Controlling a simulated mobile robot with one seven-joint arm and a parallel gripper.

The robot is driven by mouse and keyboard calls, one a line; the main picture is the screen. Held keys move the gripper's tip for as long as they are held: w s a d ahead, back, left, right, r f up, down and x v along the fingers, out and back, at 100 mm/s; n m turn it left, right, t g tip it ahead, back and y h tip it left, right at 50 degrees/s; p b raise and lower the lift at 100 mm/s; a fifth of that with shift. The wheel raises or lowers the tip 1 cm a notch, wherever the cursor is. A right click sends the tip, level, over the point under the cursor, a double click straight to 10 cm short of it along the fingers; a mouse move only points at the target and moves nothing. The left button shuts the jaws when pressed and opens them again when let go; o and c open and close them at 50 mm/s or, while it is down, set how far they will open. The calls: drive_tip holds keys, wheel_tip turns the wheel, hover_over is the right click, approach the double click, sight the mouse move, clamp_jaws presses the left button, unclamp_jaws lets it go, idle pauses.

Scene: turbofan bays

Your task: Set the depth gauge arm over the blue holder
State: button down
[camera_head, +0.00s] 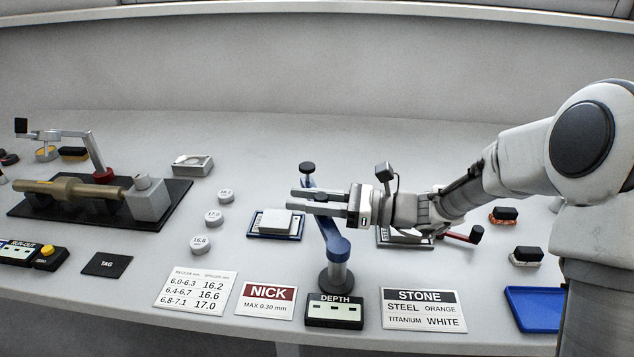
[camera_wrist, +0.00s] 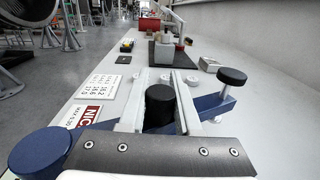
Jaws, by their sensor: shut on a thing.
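The depth gauge has a blue arm (camera_head: 334,240) on a short dark post (camera_head: 337,276) behind the DEPTH box (camera_head: 335,311). The arm slants back and left to a black-capped tip (camera_head: 308,168). My gripper (camera_head: 292,202) reaches in from the right and is shut on the arm's black knob (camera_wrist: 160,105), with the blue arm (camera_wrist: 212,102) crossing under the fingers. The blue holder (camera_head: 256,235) carries a pale block (camera_head: 275,222) and lies left of the arm. The arm's tip appears behind and right of the holder, not over it. The wrist view does not show the holder clearly.
Another holder (camera_head: 392,240) with a red-handled tool lies right of the arm, partly hidden by my wrist. A grey box (camera_head: 193,165) and a run-out fixture (camera_head: 100,205) are farther left. A blue tray (camera_head: 533,309) sits at front right.

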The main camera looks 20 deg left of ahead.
drive_tip(key=shift+s+a+n+g+h+p, duration=0.4)
drive_tip(key=shift+s+n+g+p, duration=0.3)
drive_tip(key=shift+g, duration=0.45)
drive_tip(key=shift+s+a+n+g+h+p, duration=0.35)
drive_tip(key=shift+s+n+g+h+p, duration=0.35)
drive_tip(key=shift+g, duration=0.5)
drive_tip(key=shift+s+a+n+g+h+p, duration=0.35)
drive_tip(key=shift+s+n+g+p, duration=0.25)
drive_tip(key=shift+n+g+p, duration=0.4)
drive_tip(key=c, duration=0.6)
unclamp_jaws()
drive_tip(key=p+v, duration=0.1)
drive_tip(key=v, duration=1.6)
drive_tip(key=shift+d+f, duration=0.2)
drive_tip(key=shift+f, duration=0.1)
drive_tip(key=shift+w, duration=0.1)
